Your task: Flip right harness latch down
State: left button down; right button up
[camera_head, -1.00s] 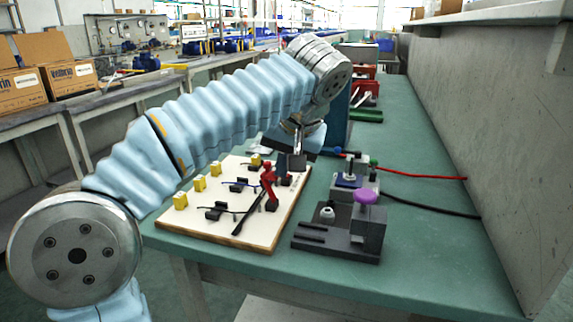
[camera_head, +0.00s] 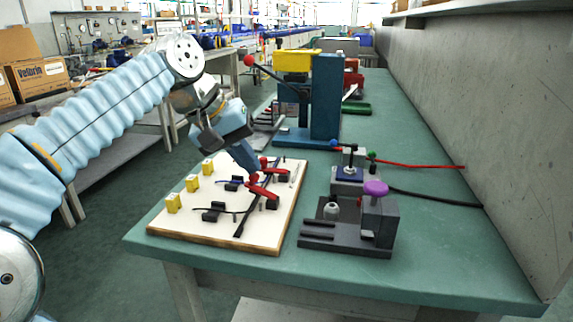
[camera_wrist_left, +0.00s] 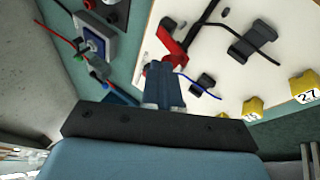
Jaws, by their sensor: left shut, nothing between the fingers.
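The pale harness board (camera_head: 170,236) lies on the green bench. Its near red latch (camera_head: 264,191) leans low to the left from a dark base. A far red latch (camera_head: 273,164) also sits low, behind it. I cannot tell whether either is fully down. My left gripper (camera_head: 254,173) is shut and empty, its tip pointing down right by the red latches; contact is unclear. In the left wrist view, a red latch (camera_wrist_left: 172,45) shows just beyond the shut fingers, and the fingers hide part of the board. My right gripper is out of view.
A dark fixture with a purple knob (camera_head: 376,188) stands right of the board. A blue press (camera_head: 326,100) stands behind. Yellow blocks (camera_head: 192,183) line the board's left side.

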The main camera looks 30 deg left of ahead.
pick_arm(q)
jog(key=shift+s+a+f+t+h+b, duration=0.15)
jog(key=shift+a+f+t+h+b, duration=0.15)
jog(key=shift+a+f+h, duration=0.4)
jog(key=shift+r, duration=0.2)
jog(key=shift+d, duration=0.2)
jog(key=shift+w+d+f, duration=0.2)
jog(key=shift+d+f, duration=0.05)
jog(key=shift+d, duration=0.35)
jog(key=shift+r, duration=0.1)
